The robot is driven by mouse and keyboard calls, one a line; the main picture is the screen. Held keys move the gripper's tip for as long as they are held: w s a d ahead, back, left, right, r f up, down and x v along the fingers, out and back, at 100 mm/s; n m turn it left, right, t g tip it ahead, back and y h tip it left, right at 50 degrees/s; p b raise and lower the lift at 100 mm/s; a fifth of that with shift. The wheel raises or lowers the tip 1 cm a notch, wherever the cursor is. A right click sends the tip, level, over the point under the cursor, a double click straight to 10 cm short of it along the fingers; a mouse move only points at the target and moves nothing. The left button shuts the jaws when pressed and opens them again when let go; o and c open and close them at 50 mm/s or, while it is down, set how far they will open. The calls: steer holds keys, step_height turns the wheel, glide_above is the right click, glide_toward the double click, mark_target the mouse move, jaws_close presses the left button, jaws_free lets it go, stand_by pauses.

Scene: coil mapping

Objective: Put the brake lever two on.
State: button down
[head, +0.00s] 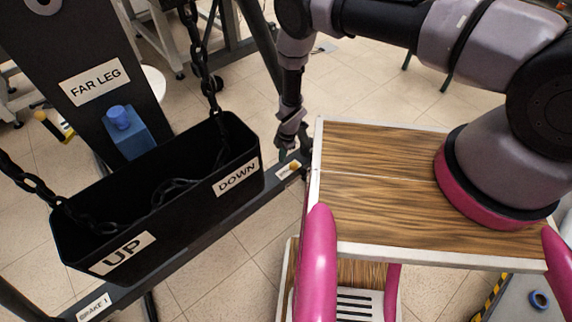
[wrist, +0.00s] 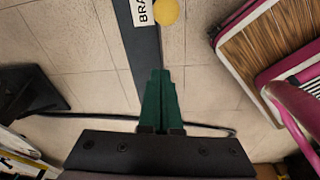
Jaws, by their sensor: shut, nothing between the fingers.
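The brake lever at the right end of the dark bar shows a yellow knob (head: 295,166) beside a small white label (head: 287,171), too small to read in the head view. In the wrist view the round yellow knob (wrist: 166,12) is at the top edge, next to a label (wrist: 142,12) cut off after "BRA", so its number is hidden. My gripper (head: 283,154) is over the bar close to this knob. In the wrist view its green fingers (wrist: 158,76) are shut and empty, pointing along the bar, with the knob ahead of the tips and apart from them.
A black chain-hung bin (head: 165,200) labelled UP and DOWN stands left of my gripper. A "BRAKE 1" label (head: 93,307) is at the bar's lower left end. A "FAR LEG" post (head: 85,75) with a blue block (head: 125,130) stands behind the bin. Tiled floor is open around.

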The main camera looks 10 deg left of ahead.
step_height(320, 180, down, 9)
steer(key=w+d, duration=0.1)
steer(key=shift+w+d, duration=0.35)
steer(key=shift+d, duration=0.05)
stand_by(0.4)
steer(key=shift+d, duration=0.1)
